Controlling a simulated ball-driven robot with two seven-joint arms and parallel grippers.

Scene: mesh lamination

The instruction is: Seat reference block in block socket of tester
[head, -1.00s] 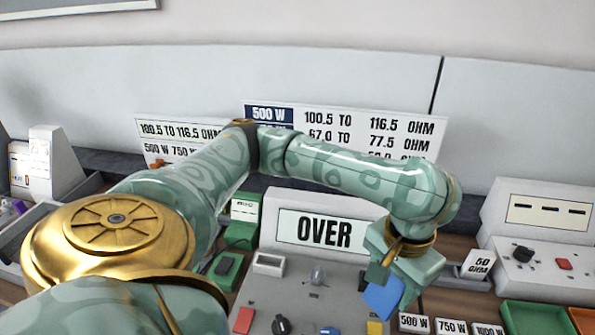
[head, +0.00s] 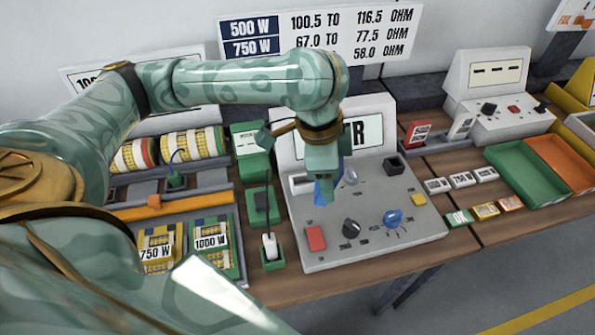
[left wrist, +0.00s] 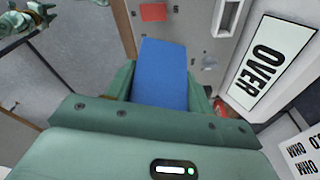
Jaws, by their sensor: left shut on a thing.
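My left gripper (head: 322,178) is shut on a blue block, the reference block (head: 325,193), above the upper left part of the grey tester (head: 322,256). In the left wrist view the block (left wrist: 160,72) sticks out between the green jaws (left wrist: 160,95). A white-rimmed rectangular recess, seemingly the block socket (head: 299,184), lies just left of the gripper; it also shows in the left wrist view (left wrist: 229,18), apart from the block. The block's height above the panel is unclear. A green part at the left wrist view's top left may be my right arm; its jaws cannot be made out.
The tester carries a red button (head: 315,238), a black knob (head: 351,228), a blue knob (head: 393,217) and a black box (head: 394,166). The tester's display (left wrist: 270,58) reads OVER and stands behind. Green (head: 535,178) and orange (head: 562,163) trays lie right.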

